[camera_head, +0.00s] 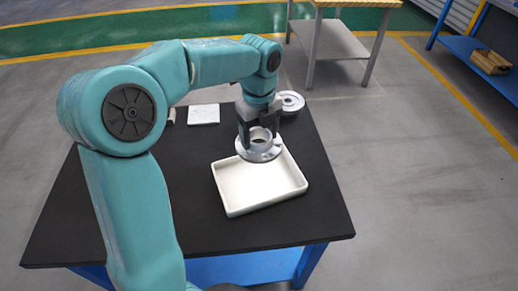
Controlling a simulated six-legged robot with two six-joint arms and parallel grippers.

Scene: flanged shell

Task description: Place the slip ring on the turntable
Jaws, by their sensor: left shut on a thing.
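The slip ring, a silver-grey ring with a wide flange (262,154), is held in my left gripper (259,133). The gripper points down and is shut on the ring's upper part. The ring appears over the far part of the white tray (227,199); its exact height above the tray is hard to tell. A round silver disc with a raised centre, which looks like the turntable (293,100), stands at the far right edge of the black table, behind and right of the gripper. The gripper and wrist partly hide its left side. My right gripper is out of view.
The black table (110,222) has a white flat plate (203,114) and a small tan item (171,116) at its far side. The tray is otherwise empty. A wooden-topped bench (340,40) and a blue shelf (478,65) stand beyond.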

